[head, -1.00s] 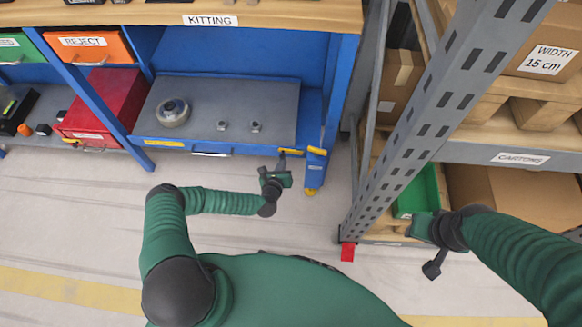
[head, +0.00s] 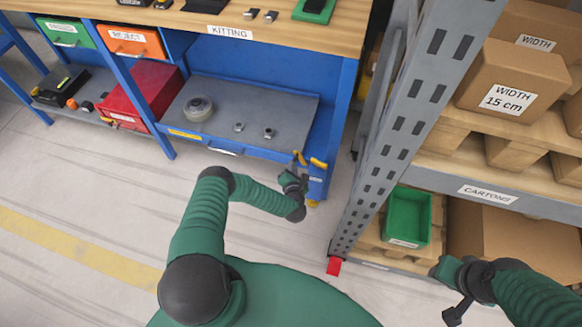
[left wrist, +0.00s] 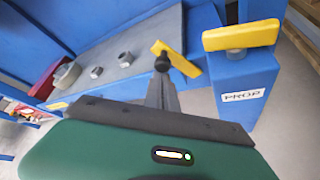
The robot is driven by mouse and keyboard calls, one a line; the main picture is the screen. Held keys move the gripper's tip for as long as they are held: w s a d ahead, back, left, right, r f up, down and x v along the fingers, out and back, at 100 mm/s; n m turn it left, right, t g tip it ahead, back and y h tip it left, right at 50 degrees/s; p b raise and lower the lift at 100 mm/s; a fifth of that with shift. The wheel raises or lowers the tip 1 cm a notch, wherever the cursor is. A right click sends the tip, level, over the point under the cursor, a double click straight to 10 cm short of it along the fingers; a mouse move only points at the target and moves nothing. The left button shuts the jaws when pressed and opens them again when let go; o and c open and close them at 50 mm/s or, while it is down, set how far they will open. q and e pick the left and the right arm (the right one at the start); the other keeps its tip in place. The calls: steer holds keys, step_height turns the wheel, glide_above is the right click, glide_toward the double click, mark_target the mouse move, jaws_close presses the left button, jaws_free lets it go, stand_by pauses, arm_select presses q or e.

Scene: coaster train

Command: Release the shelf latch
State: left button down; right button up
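The shelf latch (head: 300,157) is a yellow lever at the front right corner of the grey lower shelf (head: 250,105) of the blue bench. In the left wrist view the latch (left wrist: 184,60) slants, with a dark round knob (left wrist: 163,64) at its lower part. My left gripper (head: 302,178) is at the latch. In the left wrist view its narrow fingers (left wrist: 162,80) are close together on the knob. Beside it, a blue post marked PROP (left wrist: 240,85) carries a yellow bar (left wrist: 241,35). My right gripper (head: 455,311) hangs by the rack, its fingers unclear.
A round metal part (head: 198,108) and two small nuts lie on the shelf. A red box (head: 143,95) stands left of it. A grey rack (head: 385,140) with cartons and a green bin (head: 407,216) stands at right. The floor in front is clear.

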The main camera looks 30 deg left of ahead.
arm_select(q)
steer(key=shift+w+d+r+m+y, duration=0.2)
steer(key=shift+d+r+m+y, duration=0.15)
steer(key=shift+d+m+y, duration=0.25)
arm_select(e)
steer(key=shift+r, duration=0.1)
arm_select(q)
steer(key=shift+d, duration=0.15)
arm_select(e)
steer(key=shift+a, duration=0.1)
